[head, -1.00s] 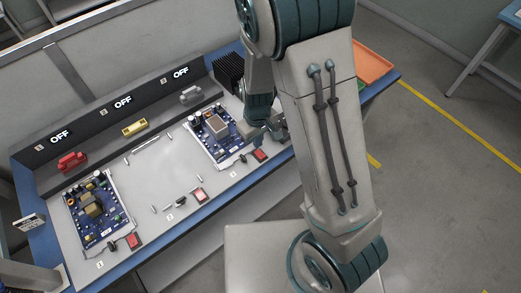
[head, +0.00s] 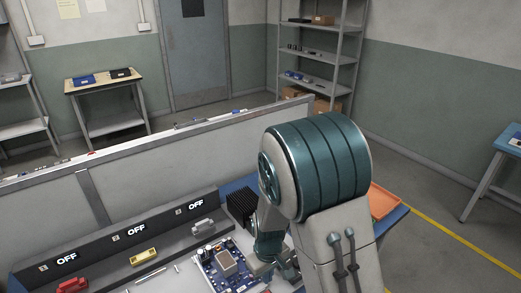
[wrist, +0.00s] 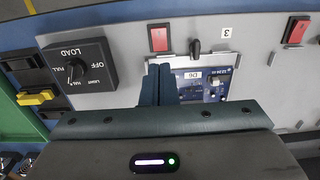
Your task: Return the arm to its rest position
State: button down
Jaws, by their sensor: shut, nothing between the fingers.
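My arm fills the right middle of the head view. My gripper (head: 285,268) is low there, just right of a blue circuit board (head: 222,268), partly hidden by my own arm. In the wrist view the two dark fingers (wrist: 160,84) are together with nothing between them.
A black LOAD dial box (wrist: 78,66) and red switches (wrist: 159,38) show in the wrist view. In the head view, a ledge with OFF displays (head: 130,232), a black finned block (head: 241,205) and an orange tray (head: 384,202) surround the arm. Open floor (head: 450,255) lies right.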

jog(key=s+d+r+m+t, duration=0.1)
jog(key=s+d+r+m, duration=0.1)
jog(key=s+d+r, duration=0.2)
jog(key=s+d+r+m+t, duration=0.1)
jog(key=s+d+r, duration=0.3)
jog(key=r, duration=0.7)
jog(key=s+d+r+m+t, duration=0.1)
jog(key=s+d+r+m, duration=0.2)
jog(key=r, duration=0.4)
jog(key=shift+s+d+r+m+t, duration=0.35)
jog(key=shift+s+d, duration=0.2)
jog(key=shift+s, duration=0.35)
